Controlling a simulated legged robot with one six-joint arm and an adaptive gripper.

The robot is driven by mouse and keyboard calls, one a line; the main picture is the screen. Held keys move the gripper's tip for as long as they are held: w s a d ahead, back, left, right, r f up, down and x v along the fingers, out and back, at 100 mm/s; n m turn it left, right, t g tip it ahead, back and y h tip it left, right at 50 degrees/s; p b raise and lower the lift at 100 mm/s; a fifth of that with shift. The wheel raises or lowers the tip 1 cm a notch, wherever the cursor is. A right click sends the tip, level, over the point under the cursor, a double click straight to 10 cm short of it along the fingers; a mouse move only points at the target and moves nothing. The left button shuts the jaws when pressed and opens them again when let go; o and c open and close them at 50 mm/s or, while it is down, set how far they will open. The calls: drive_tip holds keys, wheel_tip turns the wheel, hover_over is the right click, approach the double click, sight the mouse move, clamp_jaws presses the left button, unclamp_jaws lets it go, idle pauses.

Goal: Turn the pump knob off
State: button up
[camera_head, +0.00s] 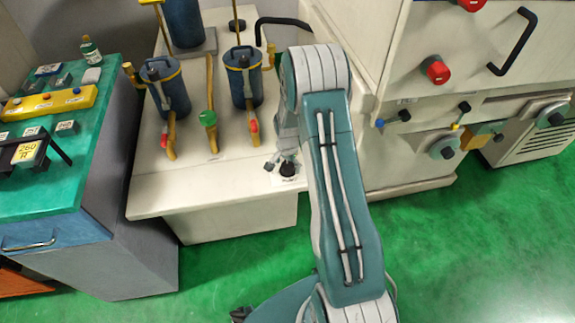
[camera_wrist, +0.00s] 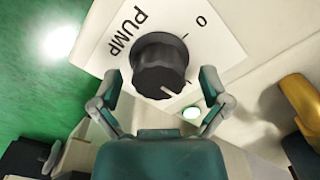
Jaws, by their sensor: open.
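The pump knob (camera_wrist: 160,66) is black and round with a ribbed rim. It sits on a white plate (camera_wrist: 93,45) printed "PUMP", with a "0" at the upper right. A pale line shows on the knob's lower edge, on the side away from the "0". My gripper (camera_wrist: 161,77) is open, with one finger to each side of the knob; whether they touch it I cannot tell. In the head view the knob (camera_head: 288,169) is at the front right corner of the white bench, and my gripper (camera_head: 281,160) is just above it.
Pots with blue-black bodies (camera_head: 245,85) and yellow pipes with a green-handled valve (camera_head: 208,118) stand on the white bench (camera_head: 150,200) behind and left. A white machine (camera_head: 400,160) with red and black knobs is at the right. The green floor in front is open.

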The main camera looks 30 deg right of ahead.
drive_tip(key=c, duration=1.1)
drive_tip(key=shift+c, duration=0.2)
drive_tip(key=n, duration=0.4)
drive_tip(key=shift+n, duration=0.3)
drive_tip(key=n, duration=0.4)
drive_tip(key=shift+n, duration=0.3)
drive_tip(key=n, duration=0.4)
drive_tip(key=shift+n, duration=2.4)
